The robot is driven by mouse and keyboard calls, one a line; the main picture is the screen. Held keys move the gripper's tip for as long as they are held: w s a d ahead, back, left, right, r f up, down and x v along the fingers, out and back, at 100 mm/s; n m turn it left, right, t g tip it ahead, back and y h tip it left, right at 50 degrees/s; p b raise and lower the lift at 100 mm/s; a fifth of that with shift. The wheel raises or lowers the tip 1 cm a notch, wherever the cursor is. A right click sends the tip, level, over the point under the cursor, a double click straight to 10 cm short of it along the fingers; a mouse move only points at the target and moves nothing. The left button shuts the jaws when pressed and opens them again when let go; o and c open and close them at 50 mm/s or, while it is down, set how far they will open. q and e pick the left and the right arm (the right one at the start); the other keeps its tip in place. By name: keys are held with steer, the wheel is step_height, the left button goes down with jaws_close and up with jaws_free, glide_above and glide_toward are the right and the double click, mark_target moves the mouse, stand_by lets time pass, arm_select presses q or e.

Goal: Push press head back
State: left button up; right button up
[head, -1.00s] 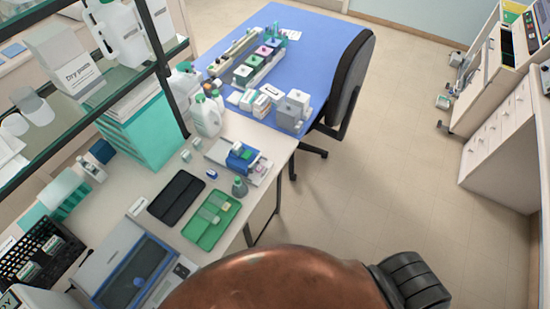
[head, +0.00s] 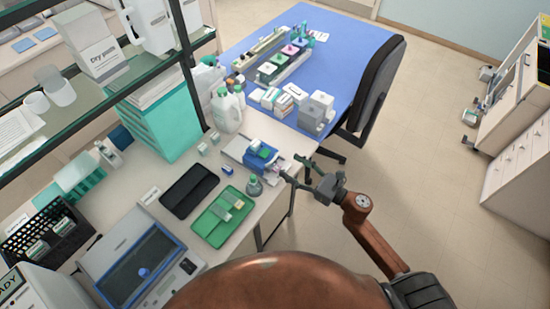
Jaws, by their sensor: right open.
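The press (head: 232,148) is a small device with a pale base and a blue head (head: 257,160), near the bench's right edge. A small green-topped part shows on the blue head. My right gripper (head: 294,168) comes in from the lower right, over the bench edge, with its fingers spread and empty. Its fingertips point left at the press's right end. They look very close to it, but I cannot tell whether they touch. My left gripper is not in view.
A small green-capped bottle (head: 254,186) stands just below the right fingers. A green tray (head: 219,221) and a black tray (head: 188,190) lie to the left. White jugs (head: 226,112) stand behind. The blue table (head: 349,35) holds staining jars and boxes.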

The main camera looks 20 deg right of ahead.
mark_target(275, 158)
steer(key=p+x, duration=0.1)
steer(key=x, duration=0.6)
steer(key=shift+s+a+r, duration=0.1)
steer(key=shift+s+a, duration=0.05)
steer(key=shift+s, duration=0.05)
steer(key=shift+w+a, duration=0.3)
steer(key=shift+w, duration=0.1)
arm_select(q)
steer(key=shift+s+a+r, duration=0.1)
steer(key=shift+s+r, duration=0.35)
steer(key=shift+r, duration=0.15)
